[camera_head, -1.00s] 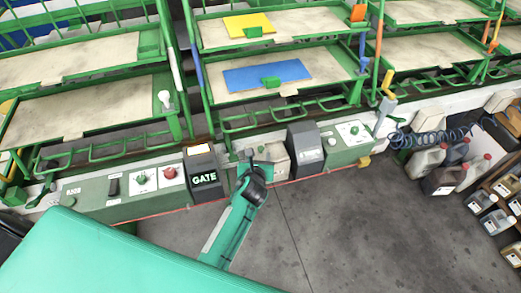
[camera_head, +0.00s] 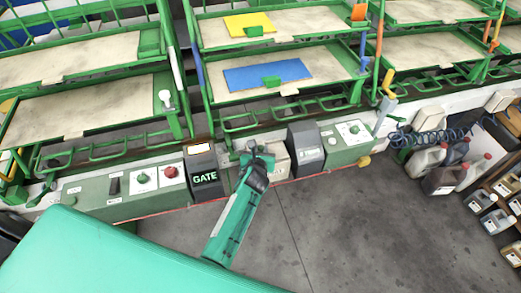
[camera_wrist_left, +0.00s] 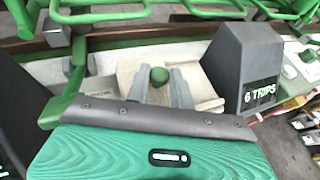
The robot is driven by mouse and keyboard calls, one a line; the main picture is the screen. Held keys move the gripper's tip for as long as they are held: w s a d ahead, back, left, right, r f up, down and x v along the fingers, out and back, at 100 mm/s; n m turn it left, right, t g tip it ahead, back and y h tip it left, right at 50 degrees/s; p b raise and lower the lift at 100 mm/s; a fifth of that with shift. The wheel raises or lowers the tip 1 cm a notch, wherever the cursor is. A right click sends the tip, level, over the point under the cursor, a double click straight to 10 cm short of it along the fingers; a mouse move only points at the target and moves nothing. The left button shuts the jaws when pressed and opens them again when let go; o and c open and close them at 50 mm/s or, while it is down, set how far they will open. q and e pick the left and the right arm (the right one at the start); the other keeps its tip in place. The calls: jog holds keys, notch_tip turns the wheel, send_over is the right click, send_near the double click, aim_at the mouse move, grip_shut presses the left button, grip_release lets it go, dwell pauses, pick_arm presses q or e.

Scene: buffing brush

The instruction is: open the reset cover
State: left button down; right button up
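My left gripper (camera_head: 254,150) is over the control panel, between the GATE box and a dark grey box. In the left wrist view its two grey fingers (camera_wrist_left: 159,88) are apart. A round green knob (camera_wrist_left: 159,75) shows between and just beyond the fingertips, and I see no clear contact. Behind it is a pale beige box (camera_wrist_left: 128,72), which also shows partly behind my gripper in the head view (camera_head: 280,162). This seems to be where the reset cover is, but no label is readable and I cannot tell the lid's edges. My right gripper is not in view.
The dark GATE box (camera_head: 203,172) stands left of the gripper. The dark grey box (camera_head: 305,148), reading "6 TRIPS" in the wrist view (camera_wrist_left: 250,75), stands close on the right. Green rack rails (camera_head: 240,121) run behind the panel. The grey floor in front is free.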

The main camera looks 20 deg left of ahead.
pick_arm(q)
jog(key=w+d, duration=0.2)
jog(key=d, duration=0.1)
jog(key=w+d, duration=0.1)
jog(key=shift+w+d+b, duration=0.1)
jog(key=shift+d+b, duration=0.2)
jog(key=shift+d, duration=0.1)
jog(key=c, duration=1.2)
grip_release()
jog(key=shift+c, duration=0.2)
jog(key=v, duration=1.4)
jog(key=shift+w+a, duration=0.1)
